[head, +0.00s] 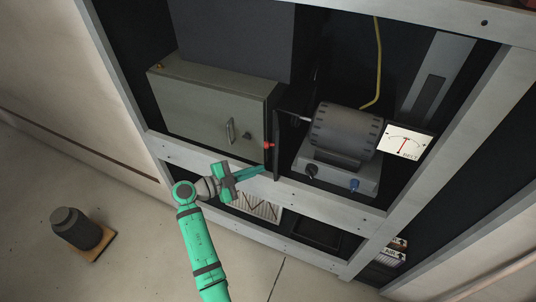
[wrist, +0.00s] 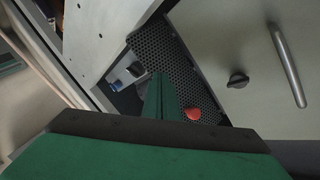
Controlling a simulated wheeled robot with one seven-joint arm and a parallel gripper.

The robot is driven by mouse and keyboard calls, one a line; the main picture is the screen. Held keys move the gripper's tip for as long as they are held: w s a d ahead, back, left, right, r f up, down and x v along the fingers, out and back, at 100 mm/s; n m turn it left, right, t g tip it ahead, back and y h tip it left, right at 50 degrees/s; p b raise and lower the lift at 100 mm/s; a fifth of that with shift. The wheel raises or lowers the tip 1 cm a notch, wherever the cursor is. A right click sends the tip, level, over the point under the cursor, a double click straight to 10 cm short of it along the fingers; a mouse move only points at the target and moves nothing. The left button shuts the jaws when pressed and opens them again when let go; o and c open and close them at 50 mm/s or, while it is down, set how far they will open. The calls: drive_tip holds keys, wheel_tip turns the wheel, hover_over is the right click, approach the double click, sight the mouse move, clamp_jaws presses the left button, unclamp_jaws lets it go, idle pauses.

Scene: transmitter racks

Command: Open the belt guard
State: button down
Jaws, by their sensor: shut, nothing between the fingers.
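The belt guard, a dark perforated panel (wrist: 180,62), fills the middle of the wrist view and carries a red knob (wrist: 193,114) near its lower end. In the head view the guard (head: 277,150) shows nearly edge-on as a thin dark panel between the grey-green cabinet and the motor, with the red knob (head: 267,145) on its left. My gripper (head: 262,170) is shut and empty, its fingers just below the knob in the head view. In the wrist view my green fingers (wrist: 161,98) lie over the mesh left of the knob. Contact with the guard cannot be told.
The motor (head: 345,132) stands right of the guard, beside a belt gauge (head: 404,141). The grey-green cabinet (head: 207,115) with a handle is at left. A pale rack rail (head: 325,201) crosses below. A dark cylinder on a board (head: 76,229) stands on the floor.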

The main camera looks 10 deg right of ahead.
drive_tip(key=s+d+r+m+t+y, duration=0.15)
drive_tip(key=s+r+t+y, duration=0.35)
drive_tip(key=s+r+t, duration=0.6)
drive_tip(key=w+d+f+g, duration=0.1)
drive_tip(key=w+d+g, duration=0.1)
drive_tip(key=w, duration=0.7)
drive_tip(key=shift+w+d+f+g, duration=0.2)
drive_tip(key=shift+f+g, duration=0.15)
drive_tip(key=shift+g, duration=0.25)
drive_tip(key=shift+m, duration=0.25)
